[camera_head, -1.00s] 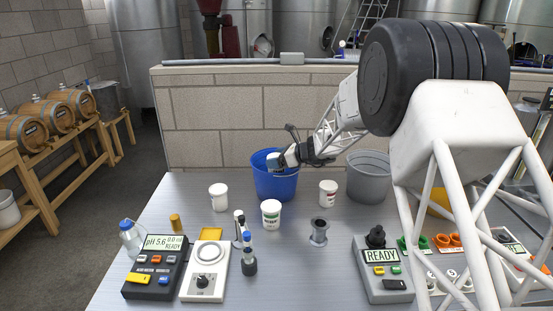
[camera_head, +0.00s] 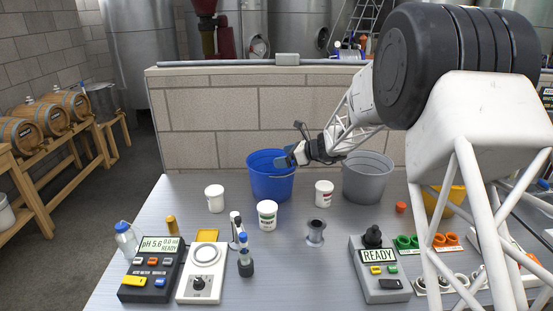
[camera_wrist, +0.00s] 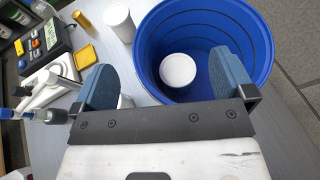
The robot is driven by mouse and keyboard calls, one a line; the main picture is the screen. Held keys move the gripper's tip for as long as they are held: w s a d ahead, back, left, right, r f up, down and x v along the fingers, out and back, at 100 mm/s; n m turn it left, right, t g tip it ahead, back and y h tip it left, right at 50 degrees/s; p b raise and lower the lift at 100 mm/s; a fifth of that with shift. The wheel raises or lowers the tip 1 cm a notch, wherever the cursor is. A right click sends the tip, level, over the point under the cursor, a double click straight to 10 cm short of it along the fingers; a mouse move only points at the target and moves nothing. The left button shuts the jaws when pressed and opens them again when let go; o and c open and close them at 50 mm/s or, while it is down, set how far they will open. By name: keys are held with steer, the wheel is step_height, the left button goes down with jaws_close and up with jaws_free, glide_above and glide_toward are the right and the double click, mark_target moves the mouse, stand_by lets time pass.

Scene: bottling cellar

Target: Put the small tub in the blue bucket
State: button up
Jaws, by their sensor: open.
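The blue bucket (camera_head: 272,187) stands upright on the table near the low wall. In the wrist view, a small round white tub (camera_wrist: 178,70) is inside the blue bucket (camera_wrist: 255,50), its top facing up and apart from both fingers. The bucket's wall hides this tub in the head view. My gripper (camera_head: 284,158) is over the bucket's rim. In the wrist view my gripper (camera_wrist: 160,62) is open, with its fingers wide apart and nothing between them; one finger overlaps the bucket's opening and the other is outside it.
A plain white tub (camera_head: 215,199), a green-labelled tub (camera_head: 267,214) and a red-labelled tub (camera_head: 324,194) stand around the bucket's front. A grey bucket (camera_head: 367,180) is to the right. A pH meter (camera_head: 152,268) and a READY device (camera_head: 379,270) are nearer the front.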

steer(key=v, duration=0.6)
steer(key=shift+d+r, duration=0.15)
steer(key=shift+d, duration=0.15)
steer(key=shift+s, duration=0.1)
stand_by(0.3)
steer(key=s+r+n+g+h, duration=0.25)
steer(key=s+r+n, duration=0.25)
steer(key=s, duration=0.8)
steer(key=s+r+n+g+h, duration=0.1)
steer(key=s+r+n+h, duration=0.3)
steer(key=s, duration=0.9)
steer(key=s+d+n+h, duration=0.2)
steer(key=s+n, duration=0.2)
steer(key=s, duration=0.5)
steer(key=s+d+f+n+h, duration=0.1)
steer(key=s+n, duration=0.3)
steer(key=s, duration=0.6)
steer(key=s+d+n+h, duration=0.3)
steer(key=s+d+n, duration=0.1)
steer(key=s, duration=0.6)
steer(key=shift+f+n+t, duration=0.35)
steer(key=shift+f+n, duration=0.05)
steer(key=shift+n, duration=0.2)
